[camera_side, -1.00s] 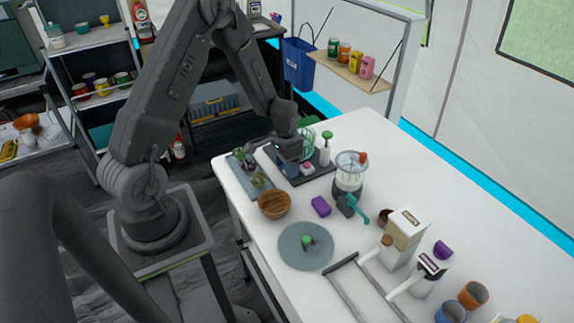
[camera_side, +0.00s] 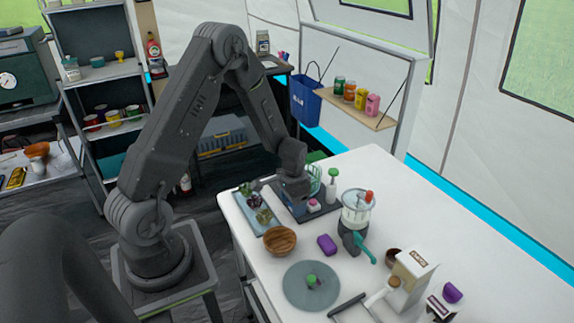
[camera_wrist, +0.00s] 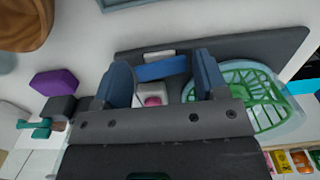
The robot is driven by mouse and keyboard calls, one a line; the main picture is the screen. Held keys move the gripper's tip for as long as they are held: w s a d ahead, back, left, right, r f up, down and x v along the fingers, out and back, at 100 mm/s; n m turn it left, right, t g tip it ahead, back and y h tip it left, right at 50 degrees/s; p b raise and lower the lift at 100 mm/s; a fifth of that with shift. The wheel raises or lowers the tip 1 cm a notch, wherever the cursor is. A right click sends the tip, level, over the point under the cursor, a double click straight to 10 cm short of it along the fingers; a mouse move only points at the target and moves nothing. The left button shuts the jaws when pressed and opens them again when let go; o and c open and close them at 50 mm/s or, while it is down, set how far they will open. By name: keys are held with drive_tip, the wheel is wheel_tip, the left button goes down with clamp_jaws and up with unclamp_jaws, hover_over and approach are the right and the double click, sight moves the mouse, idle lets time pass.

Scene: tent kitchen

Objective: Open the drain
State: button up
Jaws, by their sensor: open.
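I cannot pick out a part that is surely the drain. My gripper (camera_wrist: 162,62) is open over a dark flat tray (camera_wrist: 262,44), its two blue fingers pointing down at it. A blue bar (camera_wrist: 162,68) lies between the fingers in the wrist view; I cannot tell whether they touch it. A small white block with a pink top (camera_wrist: 152,95) shows just below the bar, partly hidden by the gripper body. A green slatted basket in a clear bowl (camera_wrist: 252,97) is right of the fingers. In the side view my gripper (camera_side: 294,192) hides part of the tray (camera_side: 318,209).
A wooden bowl (camera_side: 280,241), a purple block (camera_side: 327,244), a clear-topped device with a teal handle (camera_side: 357,212) and a grey round plate (camera_side: 325,291) stand nearby.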

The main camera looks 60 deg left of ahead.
drive_tip(key=shift+d+y, duration=0.2)
drive_tip(key=shift+y, duration=0.7)
wheel_tip(320, 180, up, 14)
drive_tip(key=d, duration=0.3)
drive_tip(key=s+d+r+t, duration=0.3)
drive_tip(key=s+d+r, duration=0.5)
drive_tip(key=r, duration=0.4)
drive_tip(key=shift+s+d+r+t+h, duration=0.25)
drive_tip(key=shift+s+r+t+h, duration=0.05)
drive_tip(key=shift+s+r, duration=0.1)
